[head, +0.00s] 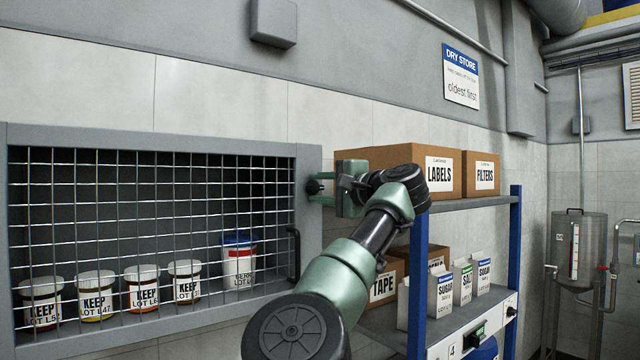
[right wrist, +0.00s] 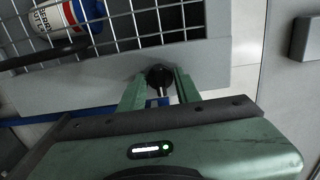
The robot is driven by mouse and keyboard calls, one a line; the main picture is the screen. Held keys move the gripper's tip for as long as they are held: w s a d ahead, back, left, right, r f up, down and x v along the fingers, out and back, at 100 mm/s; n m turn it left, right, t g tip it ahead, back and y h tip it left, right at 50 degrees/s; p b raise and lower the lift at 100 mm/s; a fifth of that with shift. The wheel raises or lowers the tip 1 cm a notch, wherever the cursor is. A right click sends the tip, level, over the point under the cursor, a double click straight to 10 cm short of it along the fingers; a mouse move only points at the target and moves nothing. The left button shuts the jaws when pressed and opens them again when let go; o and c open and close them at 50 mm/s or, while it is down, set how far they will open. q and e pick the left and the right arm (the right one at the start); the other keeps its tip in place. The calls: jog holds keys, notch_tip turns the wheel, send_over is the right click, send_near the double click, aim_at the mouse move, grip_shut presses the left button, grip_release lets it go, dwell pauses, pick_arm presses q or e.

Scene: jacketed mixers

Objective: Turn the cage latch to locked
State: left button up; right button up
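The wire-mesh cage (head: 308,250) is on the wall at the left, with a grey frame. A round dark latch knob (head: 314,187) sits on its right frame; it also shows in the right wrist view (right wrist: 157,76). My right gripper (head: 322,188) is at the knob, one finger on each side. The right wrist view shows the two fingertips (right wrist: 160,82) flanking the knob, with a short metal piece between them. I cannot tell whether the fingers press on it. The latch's locked or unlocked marking is not readable. My left gripper is not in view.
A dark pull handle (head: 294,255) is on the cage door. Tubs (head: 142,290) stand behind the mesh. A blue-posted shelf (head: 470,203) with cartons stands close to the right, partly behind my right arm. A metal tank (head: 577,260) is farther right.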

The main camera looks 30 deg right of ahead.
grip_shut()
jog(key=n+b, duration=0.7)
jog(key=n, duration=0.5)
jog(key=shift+f+b, duration=0.15)
jog(key=shift+b, duration=0.2)
jog(key=n, duration=0.5)
jog(key=shift+n, duration=0.4)
